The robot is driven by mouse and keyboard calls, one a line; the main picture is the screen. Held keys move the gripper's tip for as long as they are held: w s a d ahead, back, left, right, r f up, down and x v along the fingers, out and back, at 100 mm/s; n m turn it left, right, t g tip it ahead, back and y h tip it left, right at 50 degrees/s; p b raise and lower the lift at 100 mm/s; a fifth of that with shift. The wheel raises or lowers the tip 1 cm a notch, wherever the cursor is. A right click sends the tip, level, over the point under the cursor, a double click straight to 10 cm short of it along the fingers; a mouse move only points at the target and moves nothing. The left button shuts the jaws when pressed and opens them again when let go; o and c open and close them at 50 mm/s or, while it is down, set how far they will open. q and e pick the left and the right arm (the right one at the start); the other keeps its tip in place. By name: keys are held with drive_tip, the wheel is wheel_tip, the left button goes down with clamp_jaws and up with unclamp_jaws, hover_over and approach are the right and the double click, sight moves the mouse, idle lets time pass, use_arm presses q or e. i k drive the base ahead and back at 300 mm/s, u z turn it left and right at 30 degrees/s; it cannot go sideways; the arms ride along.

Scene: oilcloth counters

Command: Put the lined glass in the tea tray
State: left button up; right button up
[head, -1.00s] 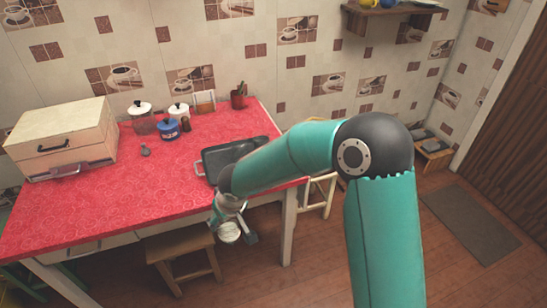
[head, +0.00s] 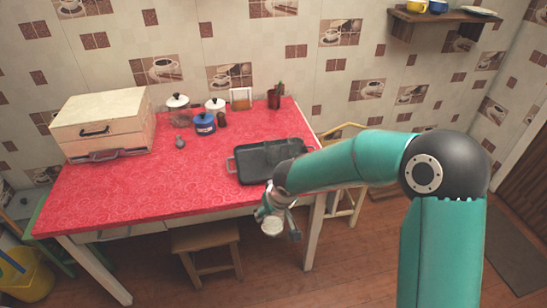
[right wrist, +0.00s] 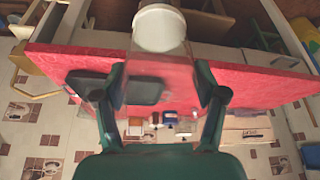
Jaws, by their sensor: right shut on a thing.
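My right gripper (head: 276,216) is shut on a glass (head: 272,227) with a white end, in front of the red counter's front edge and below its top. In the right wrist view the glass sits between the fingers (right wrist: 160,92), its white end (right wrist: 160,28) pointing away from the palm and its clear body blurring into the background. I cannot make out its lines. The dark tea tray (head: 262,152) lies on the counter's right part, behind my gripper, partly hidden by my arm. It also shows in the right wrist view (right wrist: 146,92). My left gripper is not in view.
The red counter (head: 130,185) has bare cloth left of the tray. Behind stand a blue pot (head: 205,124), white-lidded jars (head: 177,102) and a brown cup (head: 273,99). A wooden box (head: 100,120) stands at left. A stool (head: 205,237) is below the front edge.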

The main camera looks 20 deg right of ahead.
sight(251, 165)
drive_tip(key=i, duration=1.45)
drive_tip(key=u, duration=0.05)
